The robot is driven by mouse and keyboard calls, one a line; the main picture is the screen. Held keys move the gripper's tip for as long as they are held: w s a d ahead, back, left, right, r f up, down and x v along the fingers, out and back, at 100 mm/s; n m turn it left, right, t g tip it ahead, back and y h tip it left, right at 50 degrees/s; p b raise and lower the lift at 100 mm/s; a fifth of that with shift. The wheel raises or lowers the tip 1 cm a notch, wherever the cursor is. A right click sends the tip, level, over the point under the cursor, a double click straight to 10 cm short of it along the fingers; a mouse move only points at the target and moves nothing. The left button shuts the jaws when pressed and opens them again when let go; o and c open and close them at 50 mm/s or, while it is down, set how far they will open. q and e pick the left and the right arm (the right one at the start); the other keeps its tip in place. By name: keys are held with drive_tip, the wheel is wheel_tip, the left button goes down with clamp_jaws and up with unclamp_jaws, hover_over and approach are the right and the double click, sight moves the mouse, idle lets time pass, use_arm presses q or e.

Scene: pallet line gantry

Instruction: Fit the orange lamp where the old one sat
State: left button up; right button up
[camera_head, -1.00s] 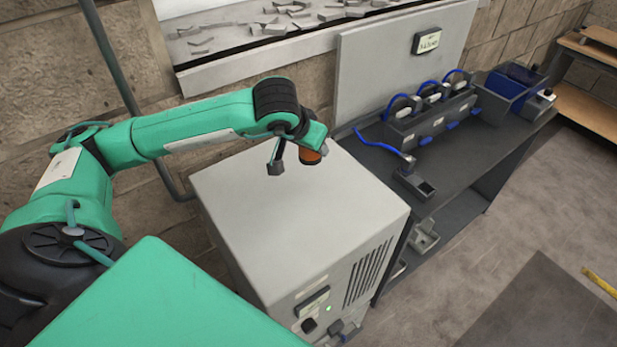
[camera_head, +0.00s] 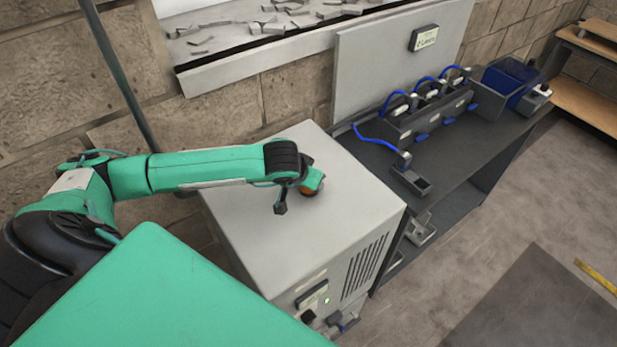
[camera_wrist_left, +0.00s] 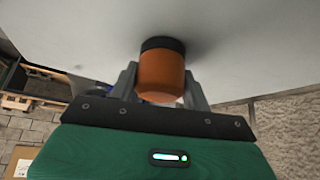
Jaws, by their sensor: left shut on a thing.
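The orange lamp (camera_wrist_left: 162,76) has a rounded orange body and a black base. My left gripper (camera_wrist_left: 163,90) is shut on it, with one grey finger on each side in the left wrist view. In the head view the lamp (camera_head: 309,191) shows as a small orange patch under my left gripper (camera_head: 304,194), low over the grey cabinet top (camera_head: 345,225). The black base is at or very close to this top; I cannot tell whether it touches. The socket for the lamp cannot be made out. My right gripper is not in view.
A dark bench (camera_head: 455,145) stands right of the cabinet, with a grey holder (camera_head: 432,122) carrying blue cables, a small open dark box (camera_head: 411,181) and a blue bin (camera_head: 508,84). A panel with a small display (camera_head: 424,38) stands behind. The rest of the cabinet top is clear.

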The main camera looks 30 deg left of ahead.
use_arm(q)
drive_tip(key=shift+f, duration=0.15)
drive_tip(key=o, duration=1)
